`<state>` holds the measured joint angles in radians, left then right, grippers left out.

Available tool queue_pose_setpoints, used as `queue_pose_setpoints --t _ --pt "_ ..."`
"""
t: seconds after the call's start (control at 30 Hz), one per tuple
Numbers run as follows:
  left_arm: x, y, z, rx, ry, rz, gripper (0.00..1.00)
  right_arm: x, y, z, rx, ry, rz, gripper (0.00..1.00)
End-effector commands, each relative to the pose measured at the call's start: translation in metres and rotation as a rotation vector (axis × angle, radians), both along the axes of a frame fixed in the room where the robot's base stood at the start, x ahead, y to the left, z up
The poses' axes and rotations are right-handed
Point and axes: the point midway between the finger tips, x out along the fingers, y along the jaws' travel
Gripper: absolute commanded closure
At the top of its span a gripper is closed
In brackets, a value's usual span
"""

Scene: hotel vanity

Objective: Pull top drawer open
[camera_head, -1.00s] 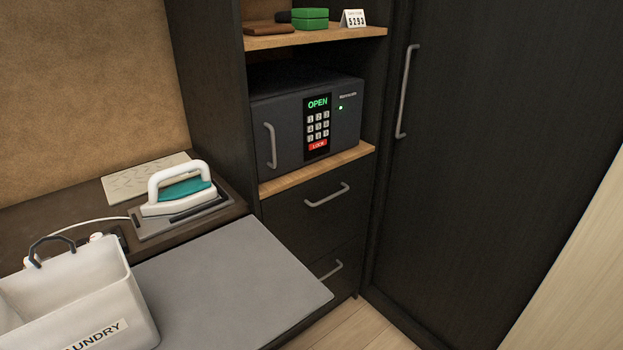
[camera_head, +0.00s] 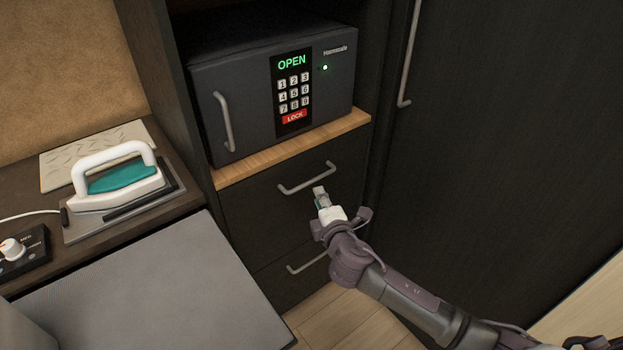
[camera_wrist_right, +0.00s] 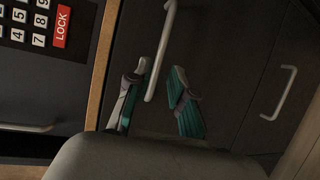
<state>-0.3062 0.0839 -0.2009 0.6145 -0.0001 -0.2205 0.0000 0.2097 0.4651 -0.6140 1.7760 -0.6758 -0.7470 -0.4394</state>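The top drawer (camera_head: 245,210) is a dark front below the safe's wooden shelf, and it looks shut. Its grey bar handle (camera_head: 306,184) runs across the front. My left gripper is not in view.
A lower drawer with its own handle (camera_head: 307,263) is beneath. The safe (camera_head: 250,90) reading OPEN stands above on the wooden shelf (camera_head: 290,151). A grey board (camera_head: 160,290) and an iron (camera_head: 120,180) are at left. A tall dark door (camera_head: 490,150) stands at right.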

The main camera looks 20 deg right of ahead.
Motion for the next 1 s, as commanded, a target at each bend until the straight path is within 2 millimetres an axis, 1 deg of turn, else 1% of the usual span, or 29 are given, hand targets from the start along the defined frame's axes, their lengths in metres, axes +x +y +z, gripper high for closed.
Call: queue_pose_setpoints --t 0.03,0.2,0.3,0.4,0.6,0.87,0.97,1.0 --pt "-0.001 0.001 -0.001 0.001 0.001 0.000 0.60 0.013 -0.001 -0.001 0.001 -0.002 -0.001 0.78" --pt "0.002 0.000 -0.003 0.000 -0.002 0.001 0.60 0.048 -0.002 -0.009 0.000 -0.001 -0.002 0.78" --pt "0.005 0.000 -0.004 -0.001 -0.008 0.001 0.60 0.065 -0.003 -0.012 0.001 0.000 -0.001 0.78" --pt "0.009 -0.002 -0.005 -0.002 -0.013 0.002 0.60 0.077 -0.004 -0.015 0.000 0.001 -0.001 0.78" --pt "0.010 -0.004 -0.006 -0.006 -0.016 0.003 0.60 0.088 -0.004 -0.017 0.001 0.001 0.000 0.78" --pt "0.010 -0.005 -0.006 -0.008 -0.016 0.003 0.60 0.088 -0.005 -0.017 0.001 0.001 0.001 0.78" --pt "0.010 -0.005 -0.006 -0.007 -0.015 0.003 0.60 0.088 -0.005 -0.017 0.001 0.001 0.000 0.93" --pt "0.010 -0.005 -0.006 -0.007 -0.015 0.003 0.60 0.088 -0.005 -0.017 0.001 0.001 0.001 0.99"
